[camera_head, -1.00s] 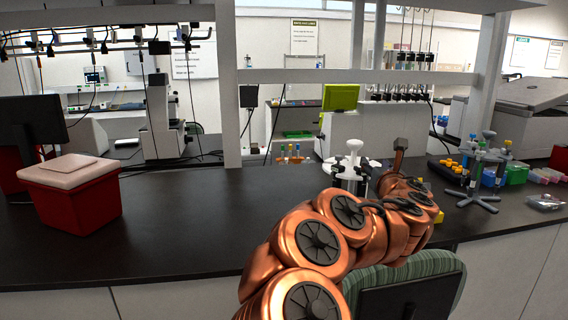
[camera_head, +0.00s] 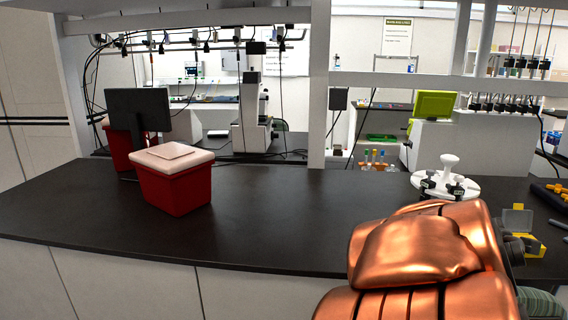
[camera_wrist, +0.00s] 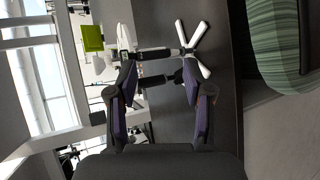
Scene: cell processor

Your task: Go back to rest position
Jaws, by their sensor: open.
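My gripper (camera_wrist: 160,85) shows in the wrist view with its two dark, purple-sided fingers spread apart. Nothing is clearly held between them; parts of the bench and a pale device show beyond. The dark bench (camera_head: 270,215) runs across the head view. The white round device (camera_head: 445,183) with dark clamps stands on it, just behind my arm.
A red box with a pale lid (camera_head: 173,184) and a black monitor (camera_head: 138,108) stand at the left. A small yellow box (camera_head: 525,243) sits right of my arm. A green-striped chair (camera_wrist: 272,35) is near. The middle bench is clear.

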